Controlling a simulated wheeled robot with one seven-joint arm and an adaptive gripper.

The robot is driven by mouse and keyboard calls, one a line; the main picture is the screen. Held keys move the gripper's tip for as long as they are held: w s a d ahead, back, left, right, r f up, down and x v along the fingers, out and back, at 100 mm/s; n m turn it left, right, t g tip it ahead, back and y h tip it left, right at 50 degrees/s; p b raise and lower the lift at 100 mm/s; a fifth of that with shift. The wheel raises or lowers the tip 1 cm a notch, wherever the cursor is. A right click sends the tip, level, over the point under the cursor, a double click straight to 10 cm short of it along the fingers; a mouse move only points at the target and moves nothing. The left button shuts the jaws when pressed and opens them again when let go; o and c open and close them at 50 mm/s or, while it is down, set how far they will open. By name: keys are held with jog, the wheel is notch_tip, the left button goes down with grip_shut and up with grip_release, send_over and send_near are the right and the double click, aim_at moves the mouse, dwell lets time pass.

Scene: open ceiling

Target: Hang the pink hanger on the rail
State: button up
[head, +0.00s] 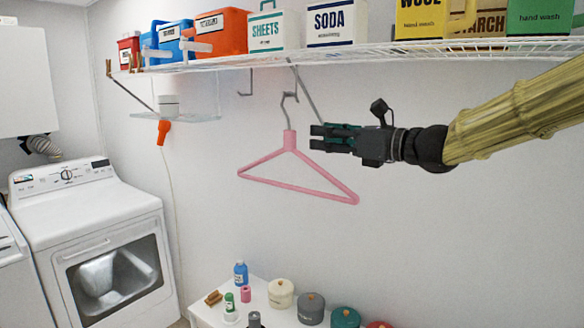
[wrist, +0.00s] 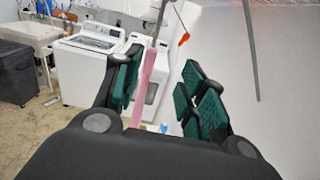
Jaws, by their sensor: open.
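The pink hanger (head: 291,142) is upright below the wire shelf, its grey hook (head: 288,108) at the top. The hook's upper end is close to a thin grey brace under the shelf; I cannot tell whether it rests on anything. A rail apart from the shelf's wire front edge (head: 400,50) is not clear to me. My gripper (head: 317,138) is open just right of the hanger's neck in the head view. In the wrist view the hanger (wrist: 150,85) shows edge-on between the spread green-padded fingers (wrist: 160,90), nearer the left one, with no clear contact.
The shelf holds several boxes, including a SODA box (head: 337,22) and an orange box (head: 222,32). A white washer (head: 90,215) stands at left. A low white table (head: 270,318) with jars and bottles is below.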

aim_at(296, 134)
jog(key=x, duration=0.3)
jog(key=s+p+x, duration=0.1)
jog(key=shift+w+a, duration=0.2)
jog(key=shift+a, duration=0.35)
jog(key=shift+s+a+r+p, duration=0.1)
jog(key=shift+s+r+p, duration=0.05)
jog(key=shift+r+p, duration=0.25)
jog(key=shift+a+r+p, duration=0.1)
jog(key=shift+a+p, duration=0.25)
jog(key=w+a, duration=0.1)
jog(key=w+a+f+p, duration=0.1)
jog(key=shift+w+a, duration=0.1)
jog(key=shift+w, duration=0.2)
jog(key=shift+a+r+p, duration=0.25)
jog(key=shift+a+p, duration=0.15)
jog(key=shift+w+f, duration=0.15)
jog(key=shift+w, duration=0.05)
jog(key=shift+s, duration=0.1)
grip_shut()
